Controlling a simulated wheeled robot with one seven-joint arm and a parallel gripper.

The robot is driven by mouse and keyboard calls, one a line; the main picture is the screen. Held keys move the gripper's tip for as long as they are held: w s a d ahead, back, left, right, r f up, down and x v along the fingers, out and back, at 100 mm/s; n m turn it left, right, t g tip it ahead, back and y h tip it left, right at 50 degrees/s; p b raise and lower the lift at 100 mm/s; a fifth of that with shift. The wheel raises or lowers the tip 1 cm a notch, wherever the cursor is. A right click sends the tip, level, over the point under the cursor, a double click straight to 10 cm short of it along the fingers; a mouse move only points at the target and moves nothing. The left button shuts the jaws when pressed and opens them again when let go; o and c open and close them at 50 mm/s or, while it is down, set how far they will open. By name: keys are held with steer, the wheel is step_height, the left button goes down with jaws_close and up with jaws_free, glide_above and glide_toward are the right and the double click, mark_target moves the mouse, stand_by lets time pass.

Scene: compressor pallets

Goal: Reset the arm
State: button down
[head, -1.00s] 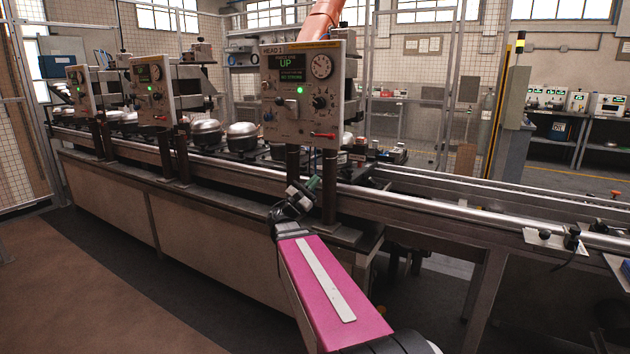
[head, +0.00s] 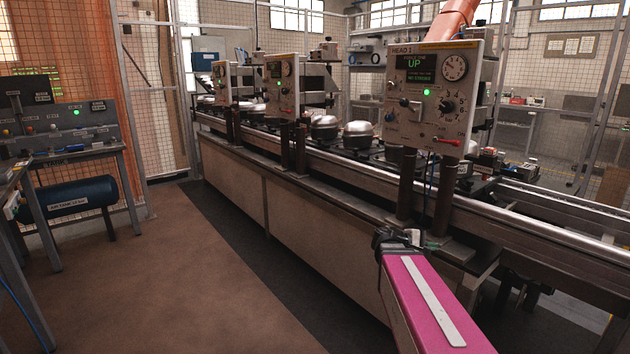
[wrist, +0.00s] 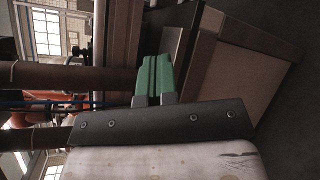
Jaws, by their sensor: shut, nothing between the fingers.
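My pink arm reaches forward from the lower right in the head view. My gripper (head: 412,236) is at its far end, by the front edge of the conveyor line, just below the posts of the HEAD 1 panel. In the wrist view the green fingers of my gripper (wrist: 154,78) are pressed together with nothing between them. The HEAD 1 panel (head: 435,95) reads UP and shows a green light.
The conveyor bench (head: 290,205) runs along the line, with metal compressors (head: 358,135) on it. Panel posts (head: 405,185) stand close to my gripper. A workbench with a blue tank (head: 68,197) is at left. The brown floor (head: 190,270) between is clear.

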steer(key=s+a+f+m+g+y, duration=0.1)
steer(key=s+a+f+m+y, duration=0.2)
steer(key=a+f+y, duration=0.4)
steer(key=s+a+f+m+g+y, duration=0.1)
steer(key=s+a+f+m+y, duration=0.3)
steer(key=a+f+y, duration=0.4)
steer(key=s+a+f, duration=0.1)
steer(key=a+f, duration=0.2)
steer(key=a, duration=0.1)
steer(key=shift+a+f+m, duration=0.2)
steer(key=shift+f+m, duration=0.1)
stand_by(0.5)
